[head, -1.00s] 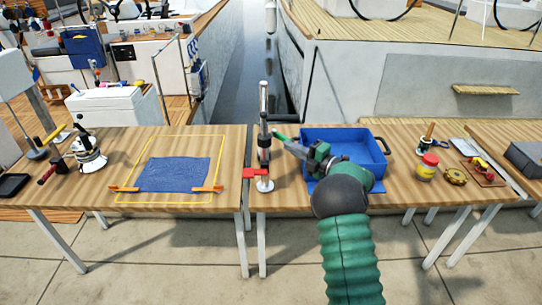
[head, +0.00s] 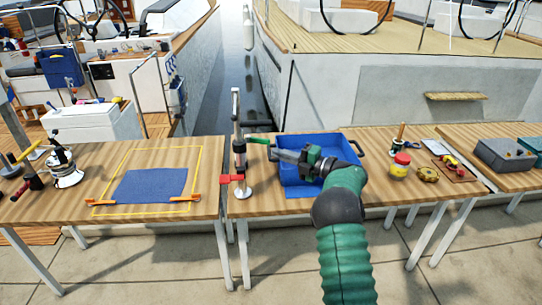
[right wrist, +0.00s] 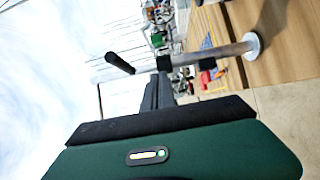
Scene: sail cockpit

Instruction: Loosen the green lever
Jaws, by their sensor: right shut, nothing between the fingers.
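A green lever (head: 259,141) sticks out to the right from an upright metal post (head: 237,112) with a round base on the wooden table. A red lever (head: 231,179) sits lower on the post, pointing left. My right gripper (head: 274,153) is shut and empty. Its tip points left, just below and right of the green lever's end; whether they touch I cannot tell. In the right wrist view the shut fingers (right wrist: 160,92) are near the post (right wrist: 215,53), with a black handle (right wrist: 119,63) beyond them. My left gripper is out of view.
A blue bin (head: 300,188) stands under my right gripper. The left table holds a blue cloth (head: 150,186) and a winch (head: 64,168). Moored boats lie behind.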

